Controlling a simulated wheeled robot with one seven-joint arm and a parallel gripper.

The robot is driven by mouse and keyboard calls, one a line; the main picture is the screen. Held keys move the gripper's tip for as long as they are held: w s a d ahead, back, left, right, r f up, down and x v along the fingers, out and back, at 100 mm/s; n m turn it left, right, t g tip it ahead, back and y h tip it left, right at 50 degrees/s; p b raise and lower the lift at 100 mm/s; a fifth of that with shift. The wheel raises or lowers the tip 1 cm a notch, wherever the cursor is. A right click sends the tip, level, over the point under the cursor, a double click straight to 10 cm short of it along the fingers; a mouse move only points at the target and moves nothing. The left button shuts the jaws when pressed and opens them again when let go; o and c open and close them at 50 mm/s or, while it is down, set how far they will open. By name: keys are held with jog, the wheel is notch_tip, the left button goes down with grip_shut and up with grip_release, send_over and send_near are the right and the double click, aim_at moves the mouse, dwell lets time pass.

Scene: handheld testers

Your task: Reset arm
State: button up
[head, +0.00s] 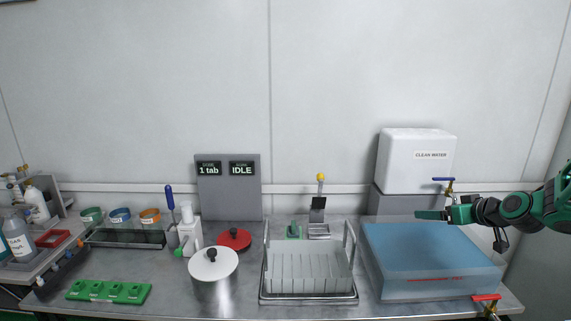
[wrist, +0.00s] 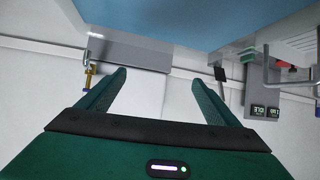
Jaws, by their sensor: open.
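My green gripper (head: 430,214) reaches in from the right in the head view, over the back of the blue water tank (head: 432,292). It is below and in front of the white clean water container (head: 405,165). In the wrist view my gripper (wrist: 160,74) shows two green fingers spread apart with nothing between them. That view looks upside down, with the tank's blue (wrist: 220,15) along the top and the grey stand (wrist: 130,52) beyond the fingers. My arm runs off the right edge of the head view.
A blue-handled tap (head: 447,184) is close to my gripper. A red-handled tap (head: 487,304) is at the bench's front right. A clear rack (head: 308,270), a lidded steel pot (head: 213,275) and a grey display panel (head: 229,190) stand to the left. A green holder (head: 108,291) is front left.

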jog(key=s+a+m+g, duration=0.1)
jog(key=s+m+g, duration=0.2)
jog(key=s, duration=1.1)
jog(key=s+a+m+g+h, duration=0.1)
jog(key=s+g, duration=0.4)
jog(key=s, duration=0.9)
jog(key=s+a+f+m+g, duration=0.1)
jog(key=s+a+m+g, duration=0.2)
jog(key=s, duration=1.1)
jog(key=shift+a+m+g+h, duration=0.15)
jog(key=shift+m+g+h, duration=0.25)
jog(key=shift+m, duration=0.4)
jog(key=shift+w, duration=0.1)
jog(key=shift+w+f, duration=0.3)
jog(key=shift+w, duration=0.3)
